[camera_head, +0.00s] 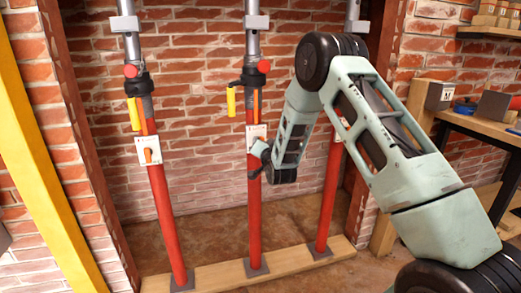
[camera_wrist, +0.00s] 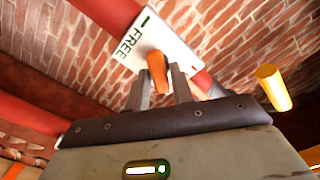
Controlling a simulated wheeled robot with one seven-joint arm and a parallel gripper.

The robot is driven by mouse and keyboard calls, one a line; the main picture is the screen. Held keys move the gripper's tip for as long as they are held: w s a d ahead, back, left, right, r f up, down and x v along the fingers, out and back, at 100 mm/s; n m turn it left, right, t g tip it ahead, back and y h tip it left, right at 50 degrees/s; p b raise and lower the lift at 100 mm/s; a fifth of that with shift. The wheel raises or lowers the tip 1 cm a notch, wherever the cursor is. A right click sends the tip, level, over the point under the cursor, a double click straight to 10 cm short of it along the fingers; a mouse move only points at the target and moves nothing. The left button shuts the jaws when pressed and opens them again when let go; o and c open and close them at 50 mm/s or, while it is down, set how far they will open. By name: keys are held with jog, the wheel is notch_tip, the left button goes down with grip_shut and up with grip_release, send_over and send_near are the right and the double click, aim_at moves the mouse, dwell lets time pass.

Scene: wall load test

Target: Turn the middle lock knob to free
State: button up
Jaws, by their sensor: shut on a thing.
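The middle lock knob (camera_wrist: 157,72) is an orange lever on a white plate (camera_wrist: 178,36) marked FREE with a green bar; a small red mark is near the plate's other end. My gripper (camera_wrist: 159,84) has its fingers on both sides of the knob and is shut on it. I cannot tell exactly which mark the knob points to. In the head view the plate (camera_head: 257,131) is on the middle red post (camera_head: 254,210); my gripper (camera_head: 259,150) is at its lower edge and hides the knob.
A left post (camera_head: 168,215) has its own plate and orange knob (camera_head: 148,156). A right post (camera_head: 328,200) is partly behind my arm. A yellow handle (camera_head: 231,101) sticks out above the middle plate. A workbench (camera_head: 485,128) stands at right.

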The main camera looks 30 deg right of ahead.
jog(key=m+b, duration=0.2)
jog(key=m, duration=0.1)
jog(key=m+b, duration=0.1)
jog(key=m, duration=0.3)
jog(key=m+b, duration=0.2)
jog(key=m, duration=0.2)
jog(key=shift+s+d+f+b, duration=0.1)
jog(key=shift+f+b, duration=0.15)
jog(key=shift+b, duration=0.05)
dwell(0.4)
jog(key=o, duration=0.8)
jog(key=p+v, duration=0.1)
jog(key=v, duration=1.6)
jog(key=shift+s+r, duration=0.1)
jog(key=shift+s, duration=0.1)
